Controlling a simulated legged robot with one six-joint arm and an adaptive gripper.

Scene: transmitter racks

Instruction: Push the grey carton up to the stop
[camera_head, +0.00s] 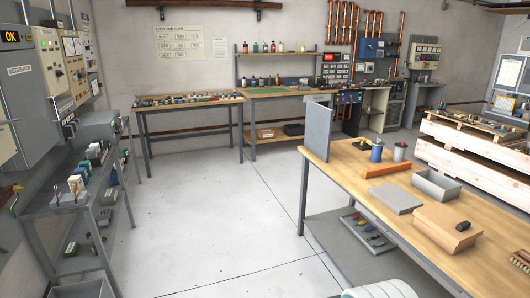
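A low flat grey block (396,197), which may be the grey carton, lies on the wooden bench top at right. An open grey box (437,186) stands beside it, to its right. An orange bar (388,170), perhaps the stop, lies behind the flat grey block, with bare wood between them. A grey upright panel (319,132) stands at the bench's left end. I cannot tell for certain which piece is the stop. My gripper is not in view; only a white rounded part, probably my own, shows at the bottom edge.
A brown carton (445,228) with a small black object on it sits on the bench's near part. A blue can (376,151) and a cup (399,151) stand behind the orange bar. A grey shelf rack (70,206) stands at left. The floor (210,210) between is clear.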

